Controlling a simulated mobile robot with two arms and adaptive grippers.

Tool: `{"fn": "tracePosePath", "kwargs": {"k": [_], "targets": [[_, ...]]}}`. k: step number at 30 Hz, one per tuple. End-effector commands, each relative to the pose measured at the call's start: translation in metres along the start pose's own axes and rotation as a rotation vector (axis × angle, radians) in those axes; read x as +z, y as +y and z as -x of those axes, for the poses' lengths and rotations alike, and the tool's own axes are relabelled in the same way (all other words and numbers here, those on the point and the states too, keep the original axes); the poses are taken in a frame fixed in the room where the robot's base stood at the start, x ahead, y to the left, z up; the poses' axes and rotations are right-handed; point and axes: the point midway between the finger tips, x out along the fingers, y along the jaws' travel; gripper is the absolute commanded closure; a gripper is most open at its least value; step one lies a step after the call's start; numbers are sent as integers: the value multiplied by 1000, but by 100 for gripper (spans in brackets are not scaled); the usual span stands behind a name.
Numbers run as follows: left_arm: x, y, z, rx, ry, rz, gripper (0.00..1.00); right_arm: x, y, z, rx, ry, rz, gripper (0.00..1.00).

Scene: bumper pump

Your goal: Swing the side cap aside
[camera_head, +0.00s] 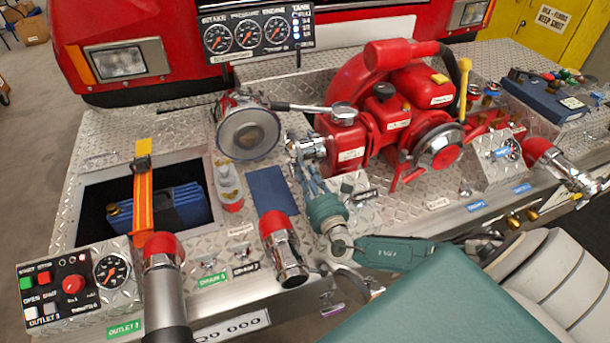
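The red pump (400,95) stands on the metal deck. A small chrome fitting (307,147) sticks out of its left side. A round chrome cap with a red centre (440,152) faces forward on its right side. I cannot tell for sure which of these is the side cap. My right gripper (308,176) reaches up from the lower right, with its fingers just below the chrome fitting and partly overlapping it. Whether the fingers touch it, and whether they are open or shut, is unclear. My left gripper is not in view.
A large round chrome disc (247,132) stands left of the pump. A gauge panel (258,35) rises behind. Red-topped outlets (283,247) line the front edge. A recess with an orange strap (143,195) and a control box (70,288) lie left. A blue case (548,98) is at right.

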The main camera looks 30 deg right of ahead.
Motion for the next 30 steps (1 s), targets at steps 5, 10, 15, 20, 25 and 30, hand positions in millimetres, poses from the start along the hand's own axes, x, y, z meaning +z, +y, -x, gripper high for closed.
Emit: {"fn": "tracePosePath", "kwargs": {"k": [5,10,15,20,25,30], "targets": [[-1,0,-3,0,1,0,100,0,0,-8,0,2,0,80],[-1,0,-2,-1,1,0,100,0,0,-9,0,2,0,80],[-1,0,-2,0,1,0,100,0,0,-8,0,1,0,100],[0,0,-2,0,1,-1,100,0,0,-8,-1,1,0,100],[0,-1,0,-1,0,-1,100,0,7,-10,-32,-11,-7,100],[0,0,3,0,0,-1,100,-1,19,-12,-108,-26,-6,100]]}}
